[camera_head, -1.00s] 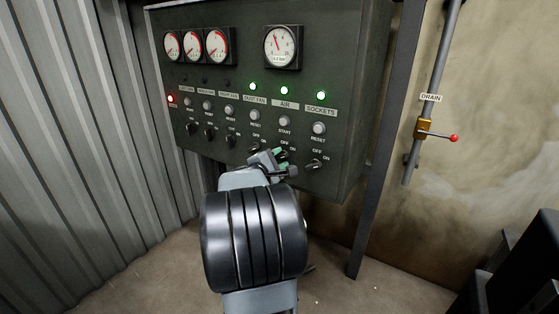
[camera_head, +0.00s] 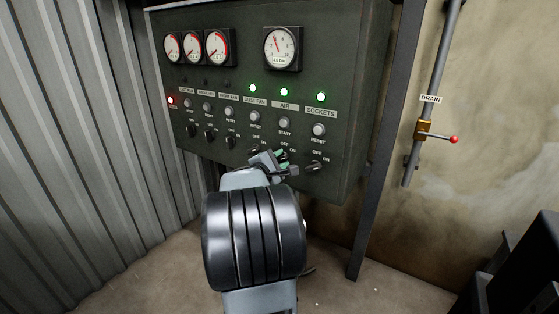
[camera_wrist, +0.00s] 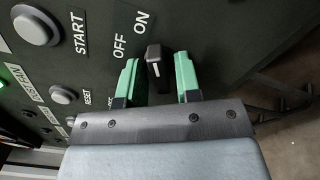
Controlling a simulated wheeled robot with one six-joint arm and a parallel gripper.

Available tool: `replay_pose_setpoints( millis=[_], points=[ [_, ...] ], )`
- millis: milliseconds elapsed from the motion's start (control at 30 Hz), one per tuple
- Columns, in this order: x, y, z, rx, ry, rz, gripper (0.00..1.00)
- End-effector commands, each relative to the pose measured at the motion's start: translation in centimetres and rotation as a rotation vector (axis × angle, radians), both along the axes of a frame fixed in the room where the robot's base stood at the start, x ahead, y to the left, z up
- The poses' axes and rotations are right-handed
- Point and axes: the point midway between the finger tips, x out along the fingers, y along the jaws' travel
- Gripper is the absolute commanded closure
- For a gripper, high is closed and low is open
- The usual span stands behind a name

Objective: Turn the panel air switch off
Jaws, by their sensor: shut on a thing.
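The air switch (camera_wrist: 154,60) is a black knob with a white mark, below the START button on the dark panel. Its mark points up in the wrist view, nearer the word ON than OFF. My gripper (camera_wrist: 157,78) is shut on this knob, with one green fingertip on each side. In the head view my gripper (camera_head: 267,157) is at the panel's lower edge under the AIR label (camera_head: 284,105) and hides most of the switch. The green lamp (camera_head: 284,92) above AIR is lit.
The sockets switch (camera_head: 315,166) is close to the right of my gripper. Several other switches sit to the left, including one at the panel's left (camera_head: 191,130). A drain valve with a red-tipped lever (camera_head: 454,139) is on the wall. A metal post (camera_head: 372,200) stands beside the panel.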

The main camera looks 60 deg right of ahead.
Motion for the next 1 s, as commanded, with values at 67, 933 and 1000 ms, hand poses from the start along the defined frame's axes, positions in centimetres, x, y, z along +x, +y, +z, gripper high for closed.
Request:
replay_pose_setpoints(
  millis=[67, 933, 1000],
  points=[
    [-0.01, 0.02, -0.01, 0.0, 0.026, 0.0, 0.92],
    [-0.06, 0.03, 0.09, 0.008, 0.764, 0.001, 0.92],
    [-0.06, 0.03, 0.07, 0.008, 0.815, 0.001, 0.92]
  ],
)
